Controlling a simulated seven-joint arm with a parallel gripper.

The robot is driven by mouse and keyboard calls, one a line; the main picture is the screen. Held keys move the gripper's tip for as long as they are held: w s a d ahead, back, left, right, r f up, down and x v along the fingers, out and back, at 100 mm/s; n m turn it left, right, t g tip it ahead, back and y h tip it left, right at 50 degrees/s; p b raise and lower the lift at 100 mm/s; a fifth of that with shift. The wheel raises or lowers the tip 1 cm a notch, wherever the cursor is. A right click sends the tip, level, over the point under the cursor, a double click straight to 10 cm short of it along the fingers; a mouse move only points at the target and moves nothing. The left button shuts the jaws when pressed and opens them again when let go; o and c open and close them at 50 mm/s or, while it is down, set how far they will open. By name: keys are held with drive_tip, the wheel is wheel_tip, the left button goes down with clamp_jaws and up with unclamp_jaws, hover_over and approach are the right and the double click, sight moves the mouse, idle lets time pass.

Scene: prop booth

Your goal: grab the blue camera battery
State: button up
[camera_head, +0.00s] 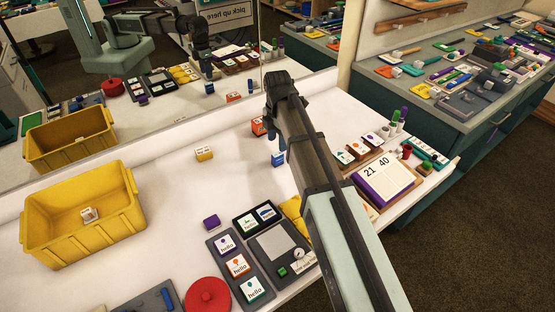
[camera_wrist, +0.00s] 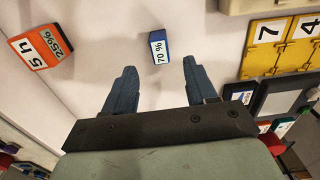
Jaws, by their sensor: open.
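The blue camera battery (camera_wrist: 160,46) is a small blue block with a white "70 %" label on the pale counter. In the wrist view it lies just beyond the fingertips, centred in the gap between them. My gripper (camera_wrist: 158,67) is open, its two dark blue fingers apart and empty. In the head view the blue battery (camera_head: 278,159) shows beside the lower end of my arm, which hides much of the gripper there.
An orange block (camera_wrist: 41,47) marked "5 h" and "25%" lies left of the battery. A yellow bin (camera_head: 127,219) with a small block inside stands at left. Yellow number cards (camera_wrist: 268,45) are at right. A mirror backs the counter.

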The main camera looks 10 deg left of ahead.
sight(277, 154)
drive_tip(key=shift+f, duration=3.9)
clamp_jaws()
